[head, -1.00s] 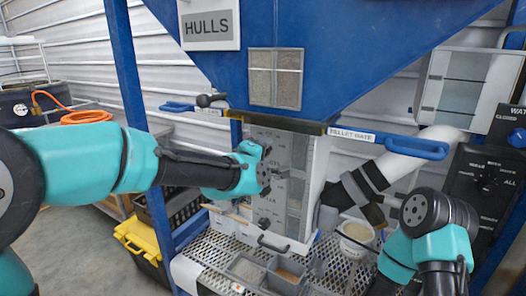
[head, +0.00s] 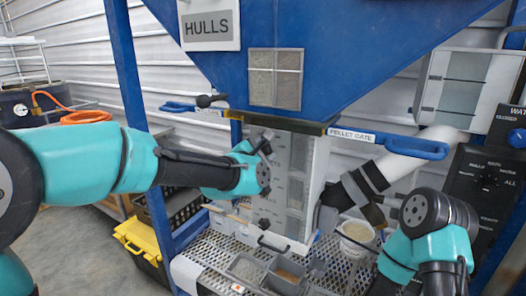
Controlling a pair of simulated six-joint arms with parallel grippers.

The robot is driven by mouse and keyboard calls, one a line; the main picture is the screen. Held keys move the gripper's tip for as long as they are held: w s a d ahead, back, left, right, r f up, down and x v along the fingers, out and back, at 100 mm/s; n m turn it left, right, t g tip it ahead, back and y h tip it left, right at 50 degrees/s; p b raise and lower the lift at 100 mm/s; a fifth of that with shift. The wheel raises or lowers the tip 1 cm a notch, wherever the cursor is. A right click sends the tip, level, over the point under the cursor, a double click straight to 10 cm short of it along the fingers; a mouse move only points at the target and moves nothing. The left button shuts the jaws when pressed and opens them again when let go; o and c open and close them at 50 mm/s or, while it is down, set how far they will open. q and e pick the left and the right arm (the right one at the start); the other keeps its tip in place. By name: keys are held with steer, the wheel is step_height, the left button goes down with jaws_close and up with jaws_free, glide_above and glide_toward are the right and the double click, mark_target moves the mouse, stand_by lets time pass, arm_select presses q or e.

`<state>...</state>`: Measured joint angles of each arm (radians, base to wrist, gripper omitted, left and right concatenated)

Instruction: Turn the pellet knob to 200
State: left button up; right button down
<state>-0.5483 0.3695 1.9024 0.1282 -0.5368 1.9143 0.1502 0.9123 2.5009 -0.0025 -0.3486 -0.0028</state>
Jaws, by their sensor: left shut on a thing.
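The light grey control panel (head: 298,170) hangs under the blue hopper. My left gripper (head: 264,146) is at the panel's upper left part, shut on the pellet knob. The fingers and wrist hide that knob and its scale, so I cannot read its setting. A lower dark knob (head: 264,223) on the same panel is free.
The blue pellet gate handle (head: 418,148) sticks out to the right above a white pipe (head: 358,184). Below are a perforated shelf (head: 214,256) with small trays (head: 288,273) and a white bucket (head: 356,236). A black water panel (head: 488,185) stands at the right.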

arm_select(q)
steer(key=shift+n, duration=1.3)
steer(key=o, duration=0.9)
steer(key=shift+s+a, duration=0.1)
steer(key=v, duration=1.7)
